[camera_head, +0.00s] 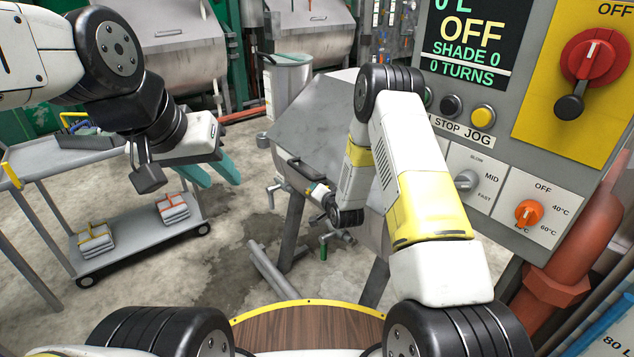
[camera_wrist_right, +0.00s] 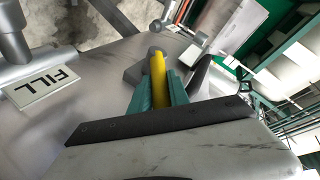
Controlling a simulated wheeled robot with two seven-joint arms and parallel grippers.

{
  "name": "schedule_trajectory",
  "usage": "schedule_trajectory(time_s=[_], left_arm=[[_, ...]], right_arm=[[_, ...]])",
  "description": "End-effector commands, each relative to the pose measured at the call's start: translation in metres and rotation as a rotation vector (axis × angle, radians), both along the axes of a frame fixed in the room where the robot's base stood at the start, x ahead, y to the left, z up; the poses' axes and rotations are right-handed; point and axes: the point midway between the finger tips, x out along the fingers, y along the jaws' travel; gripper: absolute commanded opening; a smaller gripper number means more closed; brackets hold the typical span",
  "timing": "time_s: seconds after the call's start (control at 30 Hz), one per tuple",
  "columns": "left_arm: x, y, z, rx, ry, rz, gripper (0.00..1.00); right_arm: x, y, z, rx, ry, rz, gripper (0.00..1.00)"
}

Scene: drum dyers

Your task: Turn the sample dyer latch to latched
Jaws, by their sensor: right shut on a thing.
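The sample dyer (camera_head: 308,118) is a grey metal drum housing with a sloped lid, in the middle of the head view behind my right arm. My left gripper (camera_head: 212,173) is open and empty, in the air left of the dyer.
A control panel (camera_head: 485,150) with a screen reading OFF, 0 TURNS stands close on the right, with a red switch (camera_head: 590,55). A grey cart (camera_head: 140,250) stands at left. A steel bin (camera_head: 288,85) and larger drums stand behind. The concrete floor between cart and dyer is open.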

Motion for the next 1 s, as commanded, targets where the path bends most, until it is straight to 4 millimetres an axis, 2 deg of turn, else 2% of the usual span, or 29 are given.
schedule_trajectory(time_s=[0.43,0.47,0.57,1.0], left_arm=[[0.0,0.0,0.0,0.0,0.0,0.0,0.38],[0.0,0.0,0.0,0.0,0.0,0.0,0.38],[0.0,0.0,0.0,0.0,0.0,0.0,0.38],[0.0,0.0,0.0,0.0,0.0,0.0,0.38]], right_arm=[[0.0,-0.0001,-0.0001,-0.009,0.013,-0.001,0.0],[0.0,-0.0001,-0.0001,-0.009,0.013,-0.001,0.24],[0.0001,0.0,0.0,-0.008,0.012,-0.001,0.43],[-0.0007,-0.0005,-0.0021,0.005,-0.006,-0.002,0.43]])
